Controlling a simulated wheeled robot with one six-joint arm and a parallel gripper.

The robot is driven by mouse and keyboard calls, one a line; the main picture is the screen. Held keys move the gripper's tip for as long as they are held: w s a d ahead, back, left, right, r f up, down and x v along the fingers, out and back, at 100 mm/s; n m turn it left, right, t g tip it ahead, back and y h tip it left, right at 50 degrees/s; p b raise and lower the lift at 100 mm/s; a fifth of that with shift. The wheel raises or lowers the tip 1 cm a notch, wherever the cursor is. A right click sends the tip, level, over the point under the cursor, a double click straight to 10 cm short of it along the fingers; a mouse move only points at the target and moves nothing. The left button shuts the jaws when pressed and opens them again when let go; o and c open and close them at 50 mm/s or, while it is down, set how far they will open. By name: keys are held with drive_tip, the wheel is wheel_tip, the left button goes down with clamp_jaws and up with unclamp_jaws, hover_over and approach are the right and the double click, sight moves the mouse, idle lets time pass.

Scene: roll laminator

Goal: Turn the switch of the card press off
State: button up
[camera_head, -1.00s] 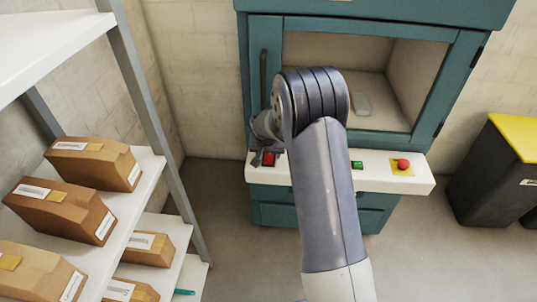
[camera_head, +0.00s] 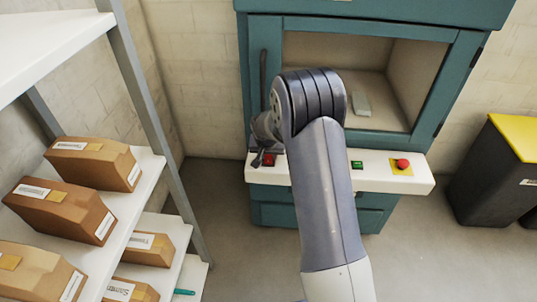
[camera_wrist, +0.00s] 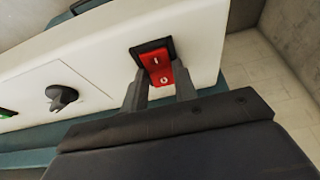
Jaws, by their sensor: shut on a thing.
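The card press (camera_head: 262,45) is a teal cabinet with an open-looking front bay and a white control panel (camera_head: 390,183) below it. Its switch (camera_wrist: 159,67) is a red rocker in a black frame, marked I and O, at the panel's end in the wrist view. In the head view the switch (camera_head: 269,160) shows partly at the panel's left end. My gripper (camera_wrist: 162,92) is at the switch, with one finger on each side of the rocker's lower O half, shut on it. I cannot tell which half is pressed in.
The panel also has a black knob (camera_wrist: 61,98), a green button (camera_head: 357,165) and a red button on yellow (camera_head: 402,164). A shelf (camera_head: 150,165) with several cardboard boxes stands at left. A black bin with a yellow lid (camera_head: 520,140) stands at right.

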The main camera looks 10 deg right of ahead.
drive_tip(key=shift+w+d+r+g+p, duration=0.15)
drive_tip(key=shift+r+g+p, duration=0.2)
drive_tip(key=shift+p, duration=0.85)
drive_tip(key=shift+w+f+g+y+p, duration=0.25)
drive_tip(key=shift+g+y+p, duration=0.15)
drive_tip(key=shift+g+p, duration=0.35)
drive_tip(key=shift+s, duration=0.1)
drive_tip(key=o, duration=1)
drive_tip(key=shift+f+b, duration=0.1)
drive_tip(key=shift+b, duration=0.2)
